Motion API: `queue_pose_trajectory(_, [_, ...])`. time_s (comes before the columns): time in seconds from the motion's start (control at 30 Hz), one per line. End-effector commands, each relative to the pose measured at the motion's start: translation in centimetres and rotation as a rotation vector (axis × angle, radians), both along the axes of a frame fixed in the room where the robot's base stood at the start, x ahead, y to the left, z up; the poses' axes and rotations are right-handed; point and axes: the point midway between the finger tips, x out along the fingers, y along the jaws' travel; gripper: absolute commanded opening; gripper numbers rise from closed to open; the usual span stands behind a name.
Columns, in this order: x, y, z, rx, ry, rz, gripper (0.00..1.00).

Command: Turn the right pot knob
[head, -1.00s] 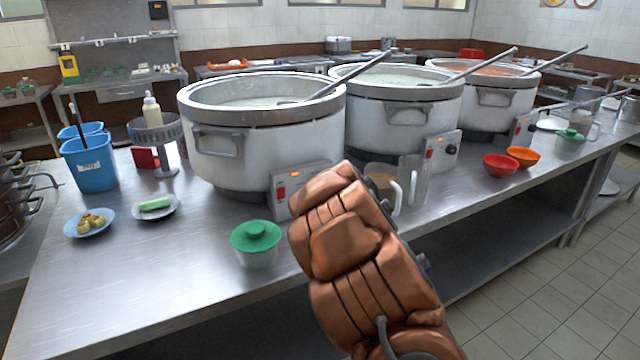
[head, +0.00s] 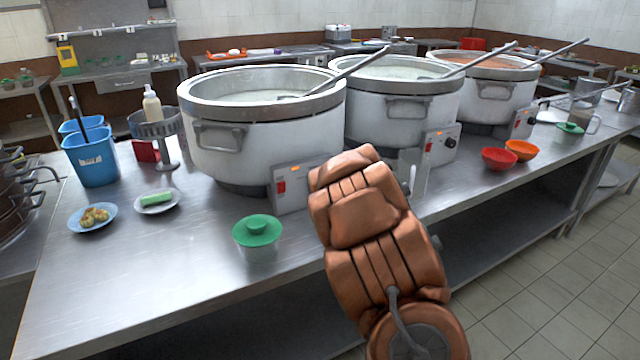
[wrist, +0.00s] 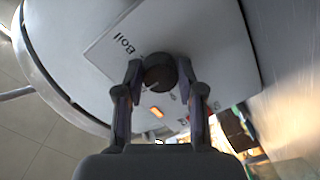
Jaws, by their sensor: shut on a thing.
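Three white stockpots stand in a row: the left pot (head: 270,145), the middle pot (head: 400,120) and the right pot (head: 490,95). The right pot's control panel (head: 523,122) stands clear of my arm in the head view. My arm crosses the right side of the left pot's panel (head: 291,186) and hides its knob and my fingers there. In the wrist view, my gripper (wrist: 160,75) is shut on a dark round knob (wrist: 158,76), one finger on each side. The knob is on a pale panel (wrist: 112,45) marked "Boil"; it appears to be the left pot's.
A green-lidded container (head: 257,236) stands left of my arm. A clear jug (head: 416,172) stands just right of it, partly hidden. Red (head: 499,159) and orange (head: 521,149) bowls sit further right. Ladles lean out of the pots.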

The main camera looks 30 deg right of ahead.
Motion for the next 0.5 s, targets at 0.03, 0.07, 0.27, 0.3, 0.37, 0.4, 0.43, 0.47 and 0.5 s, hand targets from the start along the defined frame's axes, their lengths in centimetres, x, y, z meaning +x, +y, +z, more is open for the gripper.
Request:
queue_pose_trajectory(0.03, [0.00, -0.01, 0.00, 0.000, 0.000, 0.000, 0.03])
queue_pose_trajectory(0.07, [0.00, -0.01, 0.00, 0.000, 0.000, 0.000, 0.03])
queue_pose_trajectory(0.27, [0.00, -0.01, 0.01, -0.001, 0.000, 0.000, 0.56])
queue_pose_trajectory(0.3, [0.00, -0.01, 0.01, -0.001, 0.000, 0.000, 0.61])
queue_pose_trajectory(0.37, [0.00, -0.01, -0.01, -0.001, 0.000, 0.000, 0.63])
queue_pose_trajectory(0.4, [0.00, -0.01, 0.01, -0.001, 0.000, 0.000, 0.63])
queue_pose_trajectory(0.43, [0.00, -0.01, 0.01, -0.001, 0.000, 0.000, 0.63])
queue_pose_trajectory(0.47, [0.00, -0.01, 0.01, -0.001, 0.000, 0.000, 0.63])
queue_pose_trajectory(0.5, [0.00, -0.01, 0.01, -0.001, 0.000, 0.000, 0.63])
